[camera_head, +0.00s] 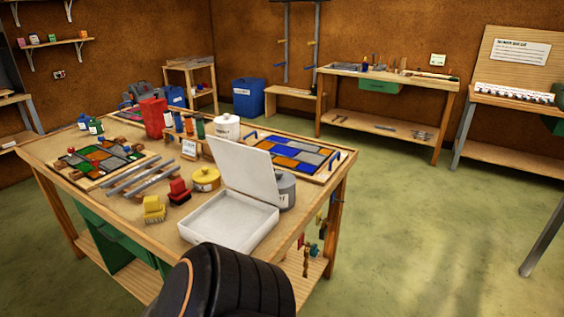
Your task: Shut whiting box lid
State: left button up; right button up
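The whiting box is most likely the white box (232,222) at the near right corner of the wooden table. Its lid (243,169) stands open, tilted up at the box's far side. The tray inside looks empty and white. A dark, rounded part of my own body or arm shows at the bottom, just in front of the box, and seems to cover part of the table's near edge. Neither gripper's fingers can be made out in the head view.
The wooden table (45,152) is crowded. Open floor (420,220) lies to the right.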

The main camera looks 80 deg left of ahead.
aim_at(246, 169)
jog(key=i+u, duration=0.25)
jog(key=u, duration=0.15)
jog(key=i+u, duration=0.4)
jog(key=i+l+u, duration=0.15)
jog(key=u, duration=0.25)
jog(key=i+u, duration=0.15)
jog(key=u, duration=0.25)
jog(key=i+u, duration=0.2)
jog(key=u, duration=0.25)
jog(key=i+l+u, duration=0.15)
jog(key=u, duration=0.25)
jog(key=i+l+u, duration=0.1)
jog(key=u, duration=0.35)
jog(key=i+l+u, duration=0.1)
jog(key=u, duration=0.3)
jog(key=i+l+u, duration=0.1)
jog(key=l+u, duration=0.35)
jog(key=j, duration=0.1)
